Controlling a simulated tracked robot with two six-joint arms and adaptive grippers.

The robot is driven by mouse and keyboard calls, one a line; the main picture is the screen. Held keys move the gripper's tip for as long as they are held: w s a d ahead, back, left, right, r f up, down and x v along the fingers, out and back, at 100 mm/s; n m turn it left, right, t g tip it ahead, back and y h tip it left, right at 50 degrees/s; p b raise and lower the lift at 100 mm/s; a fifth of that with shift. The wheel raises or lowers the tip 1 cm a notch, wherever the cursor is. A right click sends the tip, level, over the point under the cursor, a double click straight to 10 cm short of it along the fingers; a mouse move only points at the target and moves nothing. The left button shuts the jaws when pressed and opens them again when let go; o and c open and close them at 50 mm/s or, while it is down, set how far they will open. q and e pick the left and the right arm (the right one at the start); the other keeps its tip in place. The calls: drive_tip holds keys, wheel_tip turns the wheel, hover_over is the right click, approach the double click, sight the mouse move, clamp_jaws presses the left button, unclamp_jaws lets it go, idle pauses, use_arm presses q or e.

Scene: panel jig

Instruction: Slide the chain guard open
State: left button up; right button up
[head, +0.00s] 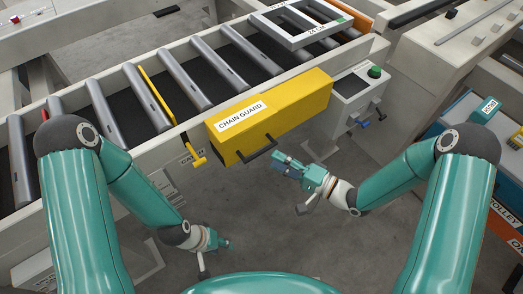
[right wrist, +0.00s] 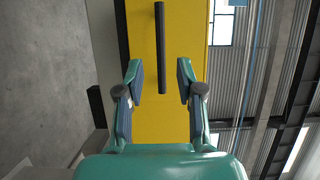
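The chain guard (head: 285,112) is a long yellow box with a white "CHAIN GUARD" label, on the near side of the roller conveyor. Its black bar handle (head: 260,151) is on the near face, toward the left end. My right gripper (head: 279,159) is just right of and below the handle, apparently apart from it. In the right wrist view its fingers (right wrist: 159,66) are spread, with the handle (right wrist: 160,40) lined up between them in front of the yellow face (right wrist: 188,25). My left gripper (head: 226,244) hangs low, left of and below the guard; its fingers are too small to read.
The roller conveyor (head: 205,75) runs behind the guard. A yellow lever (head: 195,152) sticks out left of it. A grey control box (head: 352,88) with a green button stands at its right end. A blue trolley (head: 462,112) is at far right. Floor between the arms is clear.

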sight(261, 151)
drive_tip(key=x, duration=0.6)
drive_tip(key=shift+a, duration=0.1)
clamp_jaws()
